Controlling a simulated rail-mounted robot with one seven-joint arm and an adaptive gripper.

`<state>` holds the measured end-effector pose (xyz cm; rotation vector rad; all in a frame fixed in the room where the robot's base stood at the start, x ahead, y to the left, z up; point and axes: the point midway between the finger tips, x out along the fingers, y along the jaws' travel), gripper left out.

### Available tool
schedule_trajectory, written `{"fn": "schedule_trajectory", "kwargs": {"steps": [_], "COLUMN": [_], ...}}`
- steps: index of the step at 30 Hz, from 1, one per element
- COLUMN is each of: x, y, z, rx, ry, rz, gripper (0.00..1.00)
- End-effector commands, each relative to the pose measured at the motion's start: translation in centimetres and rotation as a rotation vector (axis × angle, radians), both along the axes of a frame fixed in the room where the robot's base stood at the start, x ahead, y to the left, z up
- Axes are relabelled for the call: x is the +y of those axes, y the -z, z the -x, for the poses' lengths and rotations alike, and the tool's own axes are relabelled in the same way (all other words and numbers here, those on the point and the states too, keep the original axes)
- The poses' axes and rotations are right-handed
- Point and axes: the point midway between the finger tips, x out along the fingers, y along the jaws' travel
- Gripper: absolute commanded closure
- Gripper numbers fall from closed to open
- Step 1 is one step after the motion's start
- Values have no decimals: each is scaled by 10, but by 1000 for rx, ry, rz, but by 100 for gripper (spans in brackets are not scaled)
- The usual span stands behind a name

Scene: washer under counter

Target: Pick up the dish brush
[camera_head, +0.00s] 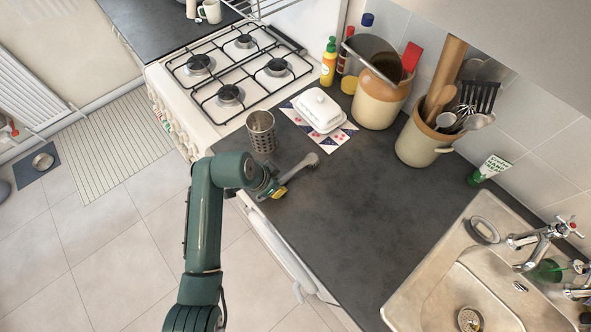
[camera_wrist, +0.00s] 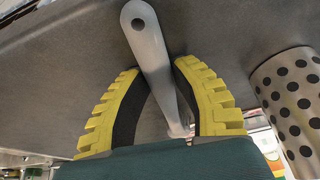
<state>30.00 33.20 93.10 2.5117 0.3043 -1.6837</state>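The dish brush (camera_head: 302,166) has a grey handle and lies across the dark counter near its front edge, just right of a perforated metal cup. My gripper (camera_head: 273,189) reaches it from the front left, low over the counter. In the wrist view, the brush's grey handle (camera_wrist: 152,58) runs between my gripper's two yellow-and-black fingers (camera_wrist: 160,72). The fingers look closed in against both sides of the handle. Its rounded end with a dark spot sticks out past the fingertips. The lower part is hidden behind my gripper's body. I cannot tell whether the brush is off the counter.
The perforated metal cup (camera_head: 262,132) stands close by; it also shows in the wrist view (camera_wrist: 292,95). A butter dish (camera_head: 319,108), large jar (camera_head: 378,103) and utensil crock (camera_head: 420,145) stand behind. The stove (camera_head: 215,75) is left, the sink (camera_head: 450,255) right. The middle counter (camera_head: 345,215) is clear.

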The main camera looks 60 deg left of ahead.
Motion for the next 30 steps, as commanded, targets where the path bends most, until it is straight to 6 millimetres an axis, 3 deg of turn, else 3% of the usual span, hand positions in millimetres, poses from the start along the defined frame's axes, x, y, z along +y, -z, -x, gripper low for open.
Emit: {"fn": "schedule_trajectory", "kwargs": {"steps": [1,3,4,18,30], "x": [0,0,0,0,1], "y": [0,0,0,-4,-86], "z": [0,0,0,0,-1], "rx": [0,0,0,0,-1], "ry": [0,0,0,0,0], "rz": [0,0,0,0,-4], "gripper": [85,99,100,100,100]}}
